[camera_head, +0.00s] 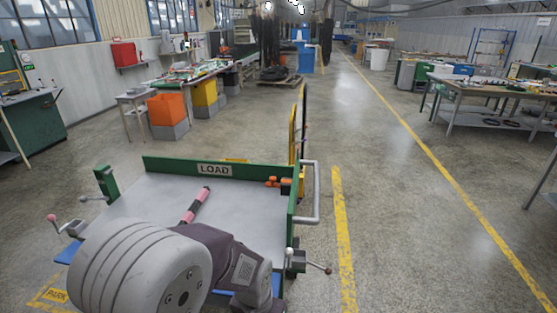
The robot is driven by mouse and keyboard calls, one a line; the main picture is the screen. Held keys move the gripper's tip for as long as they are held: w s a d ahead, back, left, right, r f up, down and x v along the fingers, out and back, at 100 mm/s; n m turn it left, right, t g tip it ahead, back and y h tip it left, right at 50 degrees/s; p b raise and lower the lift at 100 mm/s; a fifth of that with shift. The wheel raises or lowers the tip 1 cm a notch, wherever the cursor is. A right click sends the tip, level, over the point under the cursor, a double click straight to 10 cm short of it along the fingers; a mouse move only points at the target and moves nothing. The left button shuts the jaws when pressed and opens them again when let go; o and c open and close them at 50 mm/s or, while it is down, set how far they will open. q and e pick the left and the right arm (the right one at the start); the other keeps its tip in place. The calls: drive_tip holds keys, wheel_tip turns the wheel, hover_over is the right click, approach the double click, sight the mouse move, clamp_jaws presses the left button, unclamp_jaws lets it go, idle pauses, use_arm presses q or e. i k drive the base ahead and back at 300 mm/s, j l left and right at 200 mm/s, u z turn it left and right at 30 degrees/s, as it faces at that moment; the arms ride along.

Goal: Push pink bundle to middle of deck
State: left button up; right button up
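The pink bundle (196,206) is a short, thin roll with dark bands, lying slantwise on the grey deck (140,192) of a green-framed cart. It lies around the deck's middle, its far end pointing to the upper right. One of my arms, a thick grey and dark link, covers the near part of the deck, close to the bundle's near end. I cannot tell whether it touches the bundle. Neither gripper shows in this view.
A green board marked LOAD (214,170) closes the deck's far side. Small orange parts (279,182) sit at the deck's far right corner. A grey handle (311,195) stands at the right edge. Open floor with yellow lines (343,240) lies to the right.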

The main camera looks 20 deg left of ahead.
sight(186, 219)
drive_tip(key=u, duration=1.65)
drive_tip(key=i+j+u, duration=0.2)
drive_tip(key=i+u, duration=0.85)
